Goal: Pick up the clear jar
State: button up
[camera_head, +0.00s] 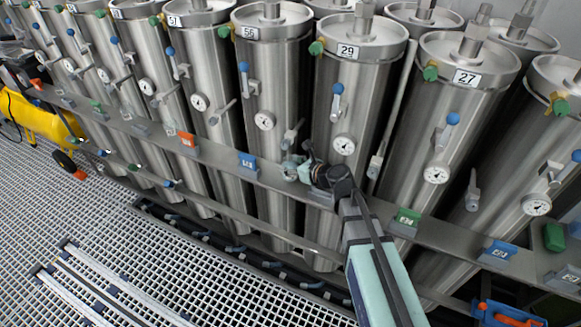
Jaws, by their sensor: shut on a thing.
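A small clear jar (291,167) shows at the tip of my gripper, by the metal shelf rail in front of the vessels marked 56 and 29. It is see-through and small, so its outline is hard to make out. My gripper (304,171) reaches in from the lower right and is shut on the jar. The fingers are dark and small and partly hide the jar. I cannot tell whether the jar touches the shelf.
Tall steel vessels (352,100) with gauges and blue-knobbed valves stand close behind the shelf rail (225,160). Coloured blocks, such as an orange one (187,139) and a green one (407,217), sit along it. Grating floor (100,210) lies open at left, near a yellow machine (38,118).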

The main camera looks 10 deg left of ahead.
aim_at(291, 159)
jog(key=shift+r, duration=0.1)
jog(key=shift+r, duration=0.8)
jog(key=shift+s+r+b, duration=0.1)
jog(key=shift+r+b, duration=0.2)
jog(key=shift+r, duration=0.65)
jog(key=s+a+p, duration=0.1)
jog(key=s+p, duration=0.7)
jog(key=s+a+p, duration=0.2)
jog(key=s+p, duration=0.6)
jog(key=s, duration=0.1)
jog(key=shift+s+a+p, duration=0.2)
jog(key=shift+a+p, duration=0.05)
jog(key=shift+p, duration=0.1)
jog(key=shift+f, duration=0.15)
